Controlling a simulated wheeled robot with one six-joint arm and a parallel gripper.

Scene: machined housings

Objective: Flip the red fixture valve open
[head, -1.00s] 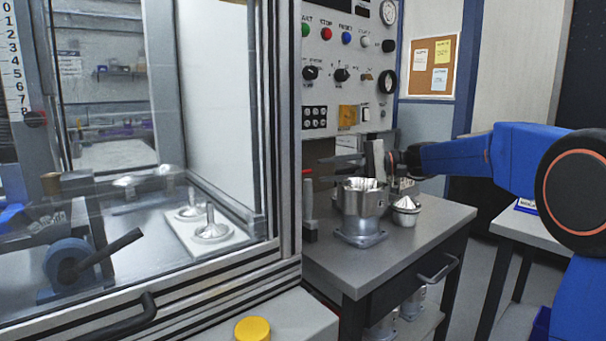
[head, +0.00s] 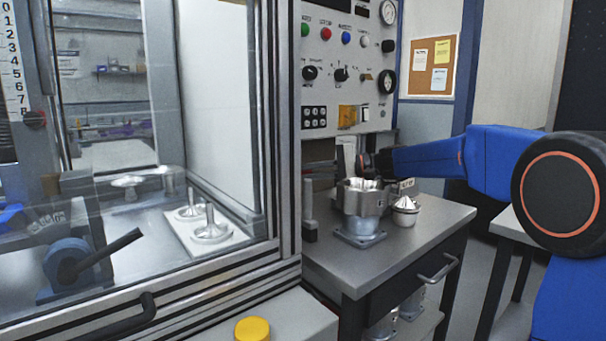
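The fixture valve's upright grey post (head: 309,215) stands at the left edge of the grey bench, close to the glazed enclosure.
A machined housing (head: 362,208) stands on the bench (head: 410,228) in front of my arm. A smaller cone-topped silver part (head: 405,212) sits to its right. The control panel (head: 340,60) rises behind. The enclosure frame (head: 287,130) bounds the left side.

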